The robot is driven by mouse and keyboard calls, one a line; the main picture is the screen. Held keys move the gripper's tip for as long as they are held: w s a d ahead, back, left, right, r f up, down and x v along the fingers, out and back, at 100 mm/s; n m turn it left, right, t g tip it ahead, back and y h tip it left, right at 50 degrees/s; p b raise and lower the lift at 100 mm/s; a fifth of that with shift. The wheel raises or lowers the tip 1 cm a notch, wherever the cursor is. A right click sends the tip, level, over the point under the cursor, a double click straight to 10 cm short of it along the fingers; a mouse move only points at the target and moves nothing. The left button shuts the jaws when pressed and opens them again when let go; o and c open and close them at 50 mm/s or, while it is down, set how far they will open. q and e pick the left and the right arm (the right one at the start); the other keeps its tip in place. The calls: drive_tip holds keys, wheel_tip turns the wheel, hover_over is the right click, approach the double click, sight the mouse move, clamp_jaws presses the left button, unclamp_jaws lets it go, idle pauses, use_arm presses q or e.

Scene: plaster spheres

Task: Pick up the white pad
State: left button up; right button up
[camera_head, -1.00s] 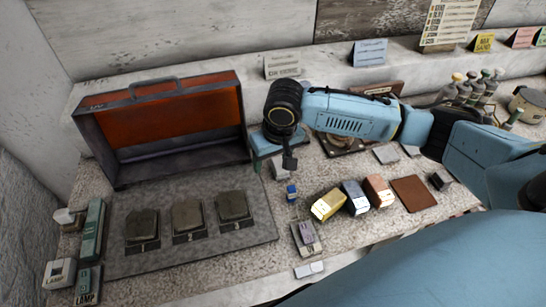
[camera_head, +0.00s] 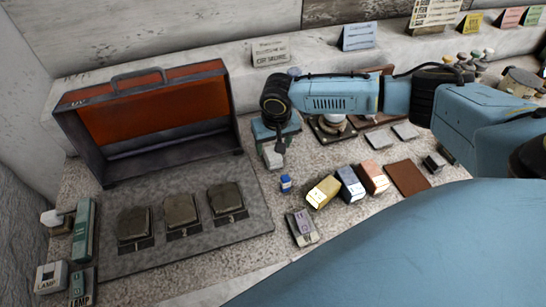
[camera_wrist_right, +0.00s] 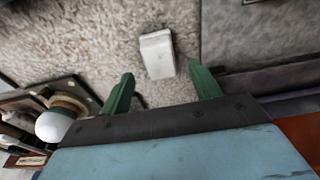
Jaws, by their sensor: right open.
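The white pad (camera_wrist_right: 157,54) lies on the speckled worktop. It is a small, pale, oblong block. In the head view the pad (camera_head: 272,156) shows just below my right gripper (camera_head: 277,140), to the right of the grey mat. In the wrist view my right gripper (camera_wrist_right: 161,86) is open, with its two green fingers apart. The pad is beyond the fingertips, roughly centred between them, and nothing is held. My left gripper is not in view.
An open case with an orange lining (camera_head: 150,110) stands at the back left. The grey mat (camera_head: 190,250) carries several dark blocks. A white knob (camera_wrist_right: 55,125) is on a wooden board.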

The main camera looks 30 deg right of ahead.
sight(273, 153)
wheel_tip(273, 153, down, 4)
drive_tip(key=shift+w+r, duration=0.1)
drive_tip(key=shift+w, duration=0.05)
drive_tip(key=c, duration=1.1)
drive_tip(key=shift+o, duration=0.2)
wheel_tip(273, 153, up, 10)
drive_tip(key=shift+p, duration=0.3)
drive_tip(key=o, duration=0.4)
drive_tip(key=c, duration=0.5)
